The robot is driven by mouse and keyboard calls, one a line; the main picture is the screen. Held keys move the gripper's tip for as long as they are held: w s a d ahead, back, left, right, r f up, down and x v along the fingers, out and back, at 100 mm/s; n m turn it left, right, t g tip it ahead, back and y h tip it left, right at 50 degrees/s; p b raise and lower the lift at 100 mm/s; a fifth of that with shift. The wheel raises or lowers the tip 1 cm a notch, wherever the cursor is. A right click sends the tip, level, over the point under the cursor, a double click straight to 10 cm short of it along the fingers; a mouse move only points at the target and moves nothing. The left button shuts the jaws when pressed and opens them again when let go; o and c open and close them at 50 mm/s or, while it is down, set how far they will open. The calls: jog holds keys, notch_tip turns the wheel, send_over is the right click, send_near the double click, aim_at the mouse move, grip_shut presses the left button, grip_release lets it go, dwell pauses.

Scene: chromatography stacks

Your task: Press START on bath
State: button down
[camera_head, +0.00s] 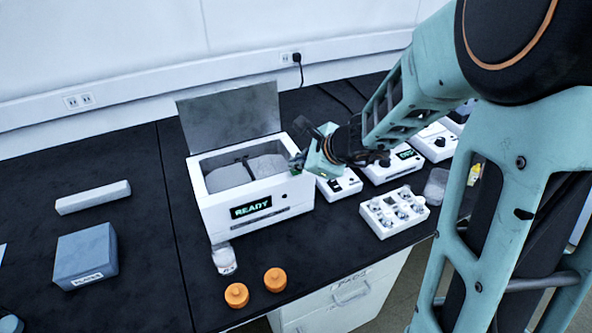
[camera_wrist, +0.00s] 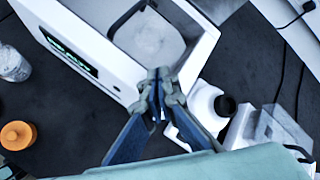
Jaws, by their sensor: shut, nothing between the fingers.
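The bath (camera_head: 225,215) is a white box with its grey lid raised at the back and a green READY on its front display (camera_head: 250,207). A small dark round spot (camera_head: 284,195) shows on the front, right of the display; I cannot read a START label. My gripper (camera_head: 297,163) is shut and empty at the bath's right front corner. In the wrist view, the fingertips (camera_wrist: 159,78) overlap the right end of the bath (camera_wrist: 105,75); I cannot tell whether they touch it. The fingers hide part of that corner.
Two orange caps (camera_head: 236,295) (camera_head: 275,280) and a clear jar (camera_head: 224,259) stand in front of the bath. Small white devices (camera_head: 338,185) and a white rack with several vials (camera_head: 393,222) lie right. A blue-grey box (camera_head: 86,258) is left. Bare black bench lies between.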

aim_at(297, 172)
jog(key=shift+f+b, duration=0.3)
jog(key=shift+r, duration=0.1)
dwell(0.5)
jog(key=shift+r+p, duration=0.65)
jog(key=shift+r, duration=0.1)
notch_tip(297, 172, up, 5)
jog(key=p, duration=0.4)
dwell(0.4)
